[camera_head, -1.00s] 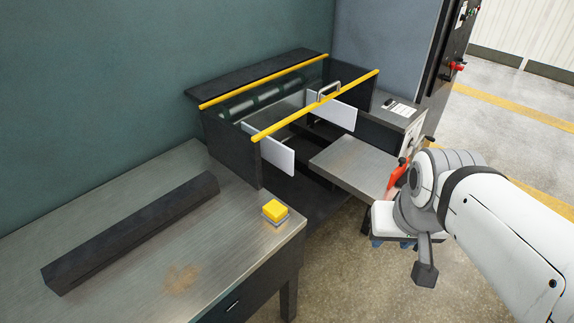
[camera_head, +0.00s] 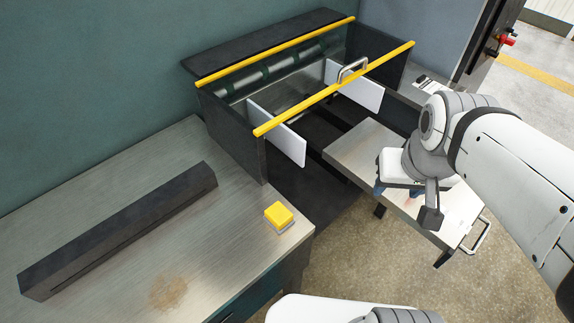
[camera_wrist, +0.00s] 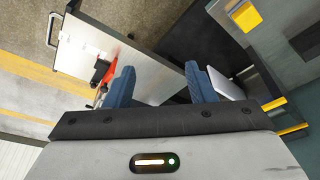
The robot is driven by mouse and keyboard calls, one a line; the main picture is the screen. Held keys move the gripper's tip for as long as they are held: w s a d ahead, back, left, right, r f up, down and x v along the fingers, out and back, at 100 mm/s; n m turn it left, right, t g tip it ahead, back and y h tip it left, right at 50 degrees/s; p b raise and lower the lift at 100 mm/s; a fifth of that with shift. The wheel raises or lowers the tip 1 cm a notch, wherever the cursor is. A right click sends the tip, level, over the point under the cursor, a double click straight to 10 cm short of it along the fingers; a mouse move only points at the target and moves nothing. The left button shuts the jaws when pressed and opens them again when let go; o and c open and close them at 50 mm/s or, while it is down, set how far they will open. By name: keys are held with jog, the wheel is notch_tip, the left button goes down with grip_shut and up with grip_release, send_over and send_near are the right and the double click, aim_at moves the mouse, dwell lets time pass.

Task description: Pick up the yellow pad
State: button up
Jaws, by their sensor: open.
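The yellow pad (camera_head: 279,214) is a small yellow block with a grey base. It lies on the metal table near its right edge, and also shows at the top right of the wrist view (camera_wrist: 244,16). My gripper (camera_wrist: 163,85) is open, its two blue fingers apart. In the head view my gripper (camera_head: 385,190) is to the right of the pad, well apart from it and over the machine's pulled-out grey panel. Its fingers are mostly hidden there by the wrist.
A long dark bar (camera_head: 120,228) lies on the metal table (camera_head: 215,225). The machine (camera_head: 235,135) with yellow rails and white side plates stands behind. The grey panel (camera_head: 360,152) has a handle. A red object (camera_wrist: 102,72) shows in the wrist view. Floor is free in front.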

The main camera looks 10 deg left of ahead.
jog(key=o, duration=0.5)
jog(key=w+a+f+n+b, duration=0.1)
jog(key=w+a+f, duration=0.1)
jog(key=a, duration=0.1)
jog(key=w+a+f+n+g+b, duration=0.1)
jog(key=w+a+f+n, duration=0.1)
jog(key=a+f, duration=0.1)
jog(key=w+a+f+n+b, duration=0.1)
jog(key=w+a+f+n, duration=0.1)
jog(key=a, duration=0.3)
jog(key=shift+w+f+g+y, duration=0.2)
jog(key=shift+f+g+y, duration=0.1)
jog(key=shift+f+g, duration=0.15)
jog(key=shift+c, duration=0.2)
jog(key=n+g+b, duration=0.1)
jog(key=n+b, duration=0.1)
jog(key=n, duration=0.2)
send_over(278, 212)
notch_tip(278, 212, down, 9)
jog(key=shift+d+f, duration=0.1)
jog(key=shift+s+a+f+n, duration=0.15)
jog(key=shift+a+f+n, duration=0.05)
jog(key=shift+f+n, duration=0.15)
jog(key=shift+d+f, duration=0.15)
jog(key=shift+f, duration=3.5)
